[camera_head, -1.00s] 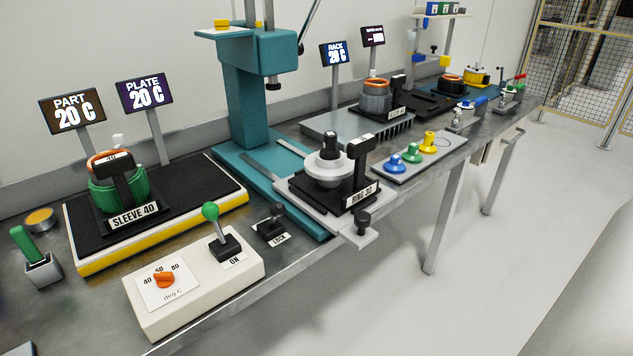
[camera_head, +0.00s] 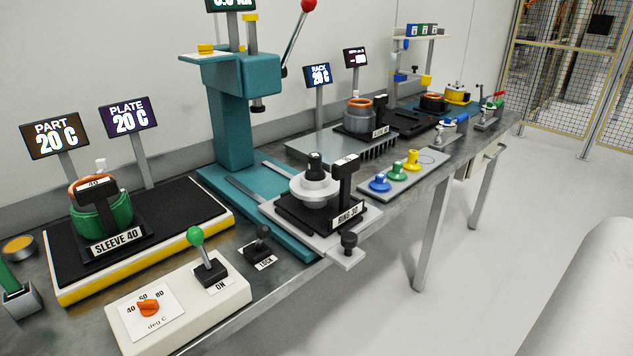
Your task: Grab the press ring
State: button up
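A silver ring-shaped part (camera_head: 315,188) sits around a black post (camera_head: 314,163) on a black fixture labelled RING 30 (camera_head: 347,216). The fixture rests on a light grey slide plate (camera_head: 347,257) at the front of the teal press (camera_head: 232,125). A black upright with a flat top (camera_head: 346,178) stands close to the ring's right side. Blue (camera_head: 380,183), green (camera_head: 397,171) and yellow (camera_head: 412,160) knob-like pieces stand on a grey plate to the right. I cannot tell which piece is called the press ring. My gripper is not in view.
A heating plate (camera_head: 190,205) holds a green sleeve with a copper-coloured part at left. A white control box (camera_head: 180,318) with a green-knobbed lever is at the front left. A finned rack (camera_head: 325,143) stands behind. Open floor (camera_head: 380,310) lies right of the bench edge.

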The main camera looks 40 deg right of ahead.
aim_at(315, 171)
jog(key=i+l+z, duration=0.2)
jog(key=l, duration=1.2)
jog(key=k+l, duration=0.05)
jog(key=k, duration=0.1)
